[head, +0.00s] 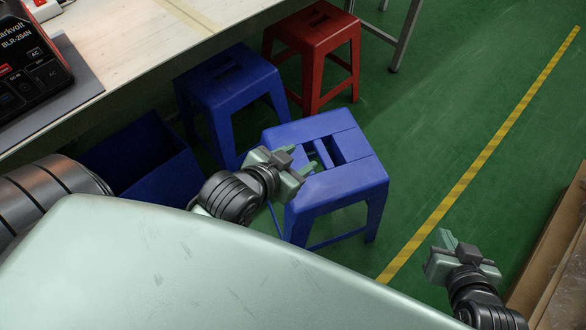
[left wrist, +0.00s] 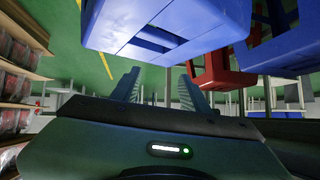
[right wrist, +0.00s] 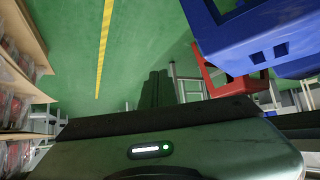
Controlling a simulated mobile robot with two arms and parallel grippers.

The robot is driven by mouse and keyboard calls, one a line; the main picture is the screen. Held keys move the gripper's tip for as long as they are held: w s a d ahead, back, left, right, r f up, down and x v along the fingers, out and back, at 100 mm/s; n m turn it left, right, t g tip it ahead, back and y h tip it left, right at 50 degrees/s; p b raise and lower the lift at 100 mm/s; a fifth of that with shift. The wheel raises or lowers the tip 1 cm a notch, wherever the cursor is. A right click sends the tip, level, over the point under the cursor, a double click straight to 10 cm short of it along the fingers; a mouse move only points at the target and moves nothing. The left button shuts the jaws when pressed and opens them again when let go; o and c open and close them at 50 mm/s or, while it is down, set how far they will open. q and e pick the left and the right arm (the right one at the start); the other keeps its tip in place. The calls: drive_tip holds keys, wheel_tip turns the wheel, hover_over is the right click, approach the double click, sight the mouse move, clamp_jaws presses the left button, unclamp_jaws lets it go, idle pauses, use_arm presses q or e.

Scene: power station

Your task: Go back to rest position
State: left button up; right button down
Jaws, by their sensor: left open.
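My left gripper (head: 298,164) is in front of the near blue stool in the head view. Its two fingers stand apart with nothing between them in the left wrist view (left wrist: 157,88). My right gripper (head: 458,248) is at the lower right in the head view, over the green floor. In the right wrist view its dark fingers (right wrist: 154,88) lie close together, with no object seen in them.
The near blue stool (head: 350,145) stands beside my left gripper. Another blue stool (head: 230,85), a red stool (head: 322,35) and a blue bin (head: 140,165) are by the workbench (head: 130,45). A shelf edge (head: 560,245) is at right. Green floor with a yellow line is clear.

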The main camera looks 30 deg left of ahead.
use_arm(q)
drive_tip(key=shift+s+f+n+g, duration=0.25)
drive_tip(key=shift+s+f, duration=0.15)
drive_tip(key=shift+s, duration=0.2)
drive_tip(key=shift+s+f+n+g, duration=0.25)
drive_tip(key=shift+s+f, duration=0.1)
drive_tip(key=shift+s, duration=0.2)
